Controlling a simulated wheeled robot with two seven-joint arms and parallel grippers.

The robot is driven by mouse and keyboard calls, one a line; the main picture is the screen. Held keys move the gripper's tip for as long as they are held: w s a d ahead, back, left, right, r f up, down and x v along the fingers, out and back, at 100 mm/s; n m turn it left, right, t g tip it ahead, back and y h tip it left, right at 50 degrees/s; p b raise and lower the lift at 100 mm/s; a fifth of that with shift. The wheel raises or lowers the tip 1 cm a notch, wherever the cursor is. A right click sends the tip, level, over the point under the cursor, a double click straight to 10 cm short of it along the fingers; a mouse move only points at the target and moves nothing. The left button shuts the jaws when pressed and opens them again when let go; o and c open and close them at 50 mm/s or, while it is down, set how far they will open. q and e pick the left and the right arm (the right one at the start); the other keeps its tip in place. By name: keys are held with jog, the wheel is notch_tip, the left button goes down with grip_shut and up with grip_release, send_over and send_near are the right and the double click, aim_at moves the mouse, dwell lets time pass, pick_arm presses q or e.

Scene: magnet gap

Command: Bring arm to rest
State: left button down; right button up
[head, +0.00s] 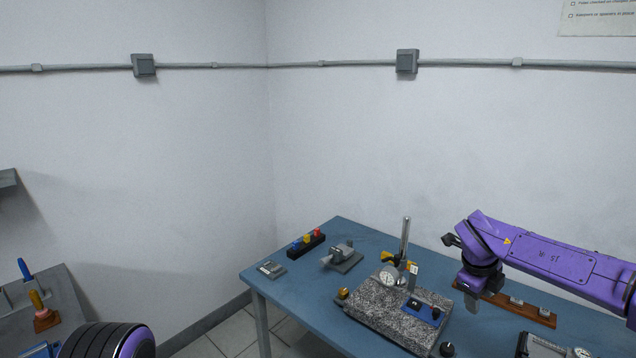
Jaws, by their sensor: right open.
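My right arm (550,262), purple, reaches in from the right over the blue table (300,273). My right gripper (470,297) hangs downward at its end, open, with nothing seen between its fingers. It is right of the granite plate (376,315) in the picture, in front of a brown wooden rack (530,313). On the plate stand a dial gauge (389,277) on a metal post (405,240) and a blue block holder (424,312). A purple and black rounded part of mine shows at the bottom left; my left gripper is not seen.
A black holder with coloured pieces (307,242), a grey clamp-like device (342,257) and a small grey box (271,269) are at the table's left. A dark case (545,346) is at the front right. Another bench (65,300) stands far left.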

jog(key=s+a+f+n+t+b, duration=0.2)
jog(key=s+a+f+n, duration=0.25)
jog(key=f, duration=0.55)
jog(key=s+a+f+n+t+h+b, duration=0.1)
jog(key=s+a+f+n+t, duration=0.3)
jog(key=f, duration=0.6)
jog(key=s+a+f+n+b, duration=0.2)
jog(key=s+f+n, duration=0.4)
jog(key=f, duration=0.4)
jog(key=s+d+f+n+g+b, duration=0.1)
jog(key=s+f, duration=0.3)
jog(key=s, duration=0.4)
jog(key=s+d+f+n+g+b, duration=0.2)
jog(key=s+f+n, duration=0.2)
jog(key=s, duration=0.5)
jog(key=s+d+f+n+g+y+b, duration=0.1)
jog(key=s+f+n+b, duration=0.1)
jog(key=s, duration=0.7)
jog(key=shift+d+f+n+g, duration=0.3)
jog(key=shift+f+n, duration=0.35)
jog(key=shift+f, duration=0.25)
